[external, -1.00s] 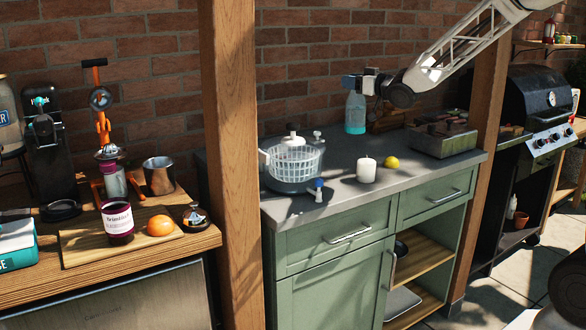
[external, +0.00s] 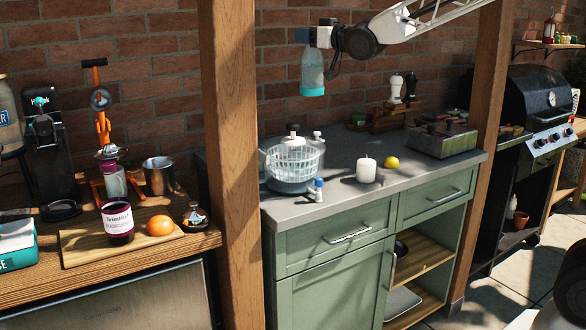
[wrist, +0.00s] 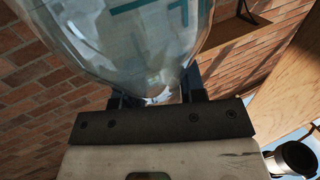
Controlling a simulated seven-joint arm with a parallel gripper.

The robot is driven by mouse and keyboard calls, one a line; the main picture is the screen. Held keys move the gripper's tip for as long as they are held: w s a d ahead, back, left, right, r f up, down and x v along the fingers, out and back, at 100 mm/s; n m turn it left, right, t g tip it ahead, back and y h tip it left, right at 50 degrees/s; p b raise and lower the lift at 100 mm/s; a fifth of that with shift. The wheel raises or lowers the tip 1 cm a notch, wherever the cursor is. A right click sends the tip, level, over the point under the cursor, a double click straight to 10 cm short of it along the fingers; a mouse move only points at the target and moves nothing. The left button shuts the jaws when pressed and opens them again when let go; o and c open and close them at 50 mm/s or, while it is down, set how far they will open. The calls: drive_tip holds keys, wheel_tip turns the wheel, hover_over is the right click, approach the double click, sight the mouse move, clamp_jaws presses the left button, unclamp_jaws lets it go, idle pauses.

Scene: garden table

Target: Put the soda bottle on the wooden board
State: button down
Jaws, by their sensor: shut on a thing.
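The soda bottle (external: 312,72) is clear with a teal band at its bottom end. It hangs roughly upright in the air above the grey counter, in front of the brick wall. My gripper (external: 311,38) is shut on its upper end. In the wrist view the bottle (wrist: 140,40) fills the top, with my gripper's dark fingers (wrist: 157,97) on either side of its narrow part. A wooden board (external: 82,252) lies on the left wooden counter, well left of and below the bottle. A dark labelled jar (external: 118,222) and an orange (external: 160,226) stand on it.
A wooden post (external: 228,150) rises between the two counters. A white basket (external: 293,160), a small blue-topped bottle (external: 318,190), a candle (external: 366,171) and a lemon (external: 392,162) are on the grey counter. A juicer (external: 103,130) and metal cup (external: 158,176) stand behind the board.

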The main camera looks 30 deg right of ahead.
drive_tip(key=s+a+r+n+g+y, duration=0.1)
drive_tip(key=s+a+r+y, duration=0.1)
drive_tip(key=s+a+r, duration=0.55)
drive_tip(key=s+a+r+n+g+y, duration=0.15)
drive_tip(key=a+r, duration=0.25)
drive_tip(key=a, duration=0.7)
drive_tip(key=s+a+r+n+g+y, duration=0.1)
drive_tip(key=s+a+r+y, duration=0.1)
drive_tip(key=s+a+r, duration=0.6)
drive_tip(key=w+a+f, duration=0.9)
drive_tip(key=a+f, duration=0.3)
drive_tip(key=f, duration=0.1)
drive_tip(key=w+a+f+n, duration=0.1)
drive_tip(key=w+a+f, duration=0.8)
drive_tip(key=a+f, duration=0.4)
drive_tip(key=shift+w+f, duration=0.3)
drive_tip(key=shift+f, duration=0.2)
drive_tip(key=shift+f+y, duration=0.1)
drive_tip(key=shift+y, duration=0.15)
wheel_tip(320, 180, down, 13)
